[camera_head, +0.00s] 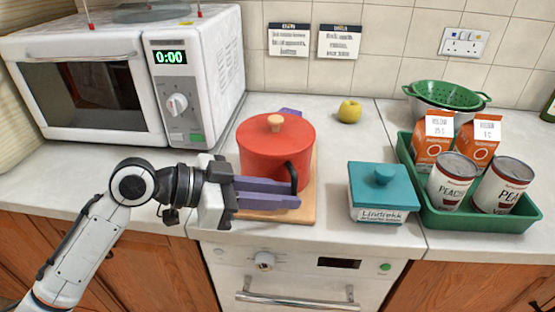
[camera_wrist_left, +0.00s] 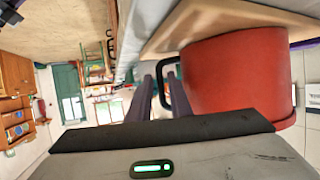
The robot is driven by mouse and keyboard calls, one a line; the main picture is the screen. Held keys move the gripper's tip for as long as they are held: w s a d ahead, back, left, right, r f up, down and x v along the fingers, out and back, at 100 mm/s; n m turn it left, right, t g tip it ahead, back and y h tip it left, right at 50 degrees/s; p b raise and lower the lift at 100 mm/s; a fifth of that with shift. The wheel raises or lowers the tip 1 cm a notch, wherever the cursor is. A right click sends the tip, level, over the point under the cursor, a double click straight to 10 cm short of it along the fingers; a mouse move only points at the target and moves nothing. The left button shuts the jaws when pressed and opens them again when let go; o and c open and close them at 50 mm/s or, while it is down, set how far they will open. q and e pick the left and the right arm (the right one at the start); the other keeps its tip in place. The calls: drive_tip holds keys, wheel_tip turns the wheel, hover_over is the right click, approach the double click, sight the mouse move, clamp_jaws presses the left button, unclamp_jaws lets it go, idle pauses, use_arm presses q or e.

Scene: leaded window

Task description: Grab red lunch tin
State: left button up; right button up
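The red lunch tin (camera_head: 275,150) is a round red vessel with a flat lid and a pale wooden knob. It stands upright on a wooden board (camera_head: 307,200). A black loop handle (camera_head: 293,176) sticks out from its near side. My left gripper (camera_head: 284,193) reaches in from the left, its two purple fingers at the handle. In the left wrist view the fingers (camera_wrist_left: 165,92) are apart, with the handle (camera_wrist_left: 164,82) appearing between them and the red wall (camera_wrist_left: 238,75) just to the right. Whether a finger touches the handle is unclear. My right gripper does not show.
A teal lidded box (camera_head: 384,190) and a green tray (camera_head: 480,222) with cans and cartons stand to the right. A white microwave (camera_head: 120,85) stands left. A purple item (camera_head: 290,112) is partly hidden behind the tin. A yellow apple (camera_head: 349,111) lies at the back.

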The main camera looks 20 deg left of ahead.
use_arm(q)
drive_tip(key=shift+x, duration=1.4)
clamp_jaws()
drive_tip(key=shift+r, duration=0.1)
